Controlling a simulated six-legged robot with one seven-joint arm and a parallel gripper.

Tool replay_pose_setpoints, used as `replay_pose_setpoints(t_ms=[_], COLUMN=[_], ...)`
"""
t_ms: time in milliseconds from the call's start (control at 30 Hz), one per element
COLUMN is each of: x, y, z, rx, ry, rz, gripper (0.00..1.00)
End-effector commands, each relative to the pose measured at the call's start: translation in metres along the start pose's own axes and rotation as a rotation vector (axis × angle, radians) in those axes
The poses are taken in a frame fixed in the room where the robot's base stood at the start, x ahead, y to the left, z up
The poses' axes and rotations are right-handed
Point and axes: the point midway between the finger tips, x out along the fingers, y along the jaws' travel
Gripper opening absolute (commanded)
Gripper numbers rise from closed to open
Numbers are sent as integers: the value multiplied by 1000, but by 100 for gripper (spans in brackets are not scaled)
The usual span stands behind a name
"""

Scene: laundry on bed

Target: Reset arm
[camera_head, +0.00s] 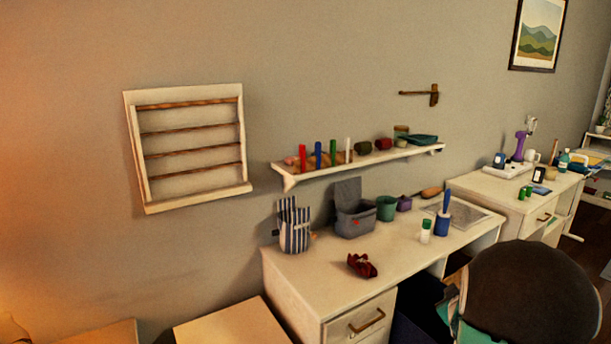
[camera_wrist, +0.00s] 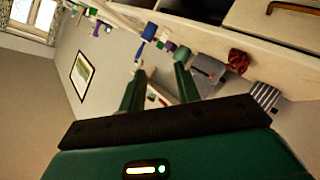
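My gripper (camera_wrist: 160,76) shows in the wrist view, with two dark green fingers standing apart from a dark bar. Nothing is visible between the fingertips except the distant desk and its objects behind. The gripper looks open and empty. In the head view neither my arm nor my gripper can be made out.
A white desk (camera_head: 318,280) holds a striped bag (camera_head: 295,228), a grey bin (camera_head: 354,216), a red cloth (camera_head: 362,265) and several small items. A wall shelf (camera_head: 350,162) and a wooden rack (camera_head: 190,148) hang above. A dark chair (camera_head: 533,292) stands at the right.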

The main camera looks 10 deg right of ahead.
Motion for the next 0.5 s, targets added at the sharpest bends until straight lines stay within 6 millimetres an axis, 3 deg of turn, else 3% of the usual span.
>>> replay_pose_setpoints(t_ms=[33,200,367,500], x=[-16,-69,-131,-191], y=[-5,-31,-58,-82], z=[-23,-73,-109,-129], rx=[34,143,228,285], ry=[-4,-61,-121,-184], rz=[-29,-146,-262,-364], gripper=[32,32,32,32])
